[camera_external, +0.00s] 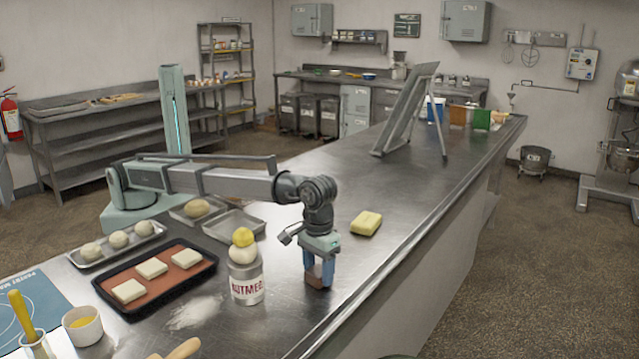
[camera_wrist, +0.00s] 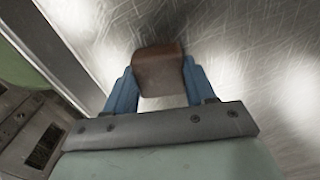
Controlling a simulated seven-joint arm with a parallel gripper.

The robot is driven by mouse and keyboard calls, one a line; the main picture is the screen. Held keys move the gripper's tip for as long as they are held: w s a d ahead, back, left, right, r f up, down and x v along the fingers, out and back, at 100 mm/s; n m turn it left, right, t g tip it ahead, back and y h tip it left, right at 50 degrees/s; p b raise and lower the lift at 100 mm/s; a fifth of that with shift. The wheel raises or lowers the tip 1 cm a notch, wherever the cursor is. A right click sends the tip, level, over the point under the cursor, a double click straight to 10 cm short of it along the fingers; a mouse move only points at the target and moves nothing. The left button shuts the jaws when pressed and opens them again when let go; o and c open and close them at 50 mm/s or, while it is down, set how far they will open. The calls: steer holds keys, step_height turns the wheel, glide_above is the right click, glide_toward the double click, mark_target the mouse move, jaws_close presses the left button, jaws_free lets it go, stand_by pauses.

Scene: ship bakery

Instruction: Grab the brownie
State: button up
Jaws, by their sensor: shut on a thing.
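The brownie (camera_external: 315,279) is a small brown block low between the blue fingers of my gripper (camera_external: 319,272), over the steel counter. In the wrist view the brownie (camera_wrist: 158,70) sits between the two fingertips of my gripper (camera_wrist: 157,84), with a blue finger against each side. My gripper points down and is shut on it. I cannot tell whether the brownie touches the counter or is slightly above it.
A nutmeg can (camera_external: 246,283) with round dough and a yellow ball on top stands just left of my gripper. A yellow block (camera_external: 366,223) lies to the right. A dark tray (camera_external: 127,312) with pale squares is at left.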

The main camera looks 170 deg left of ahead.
steer(key=shift+f, duration=0.1)
steer(key=shift+c, duration=0.6)
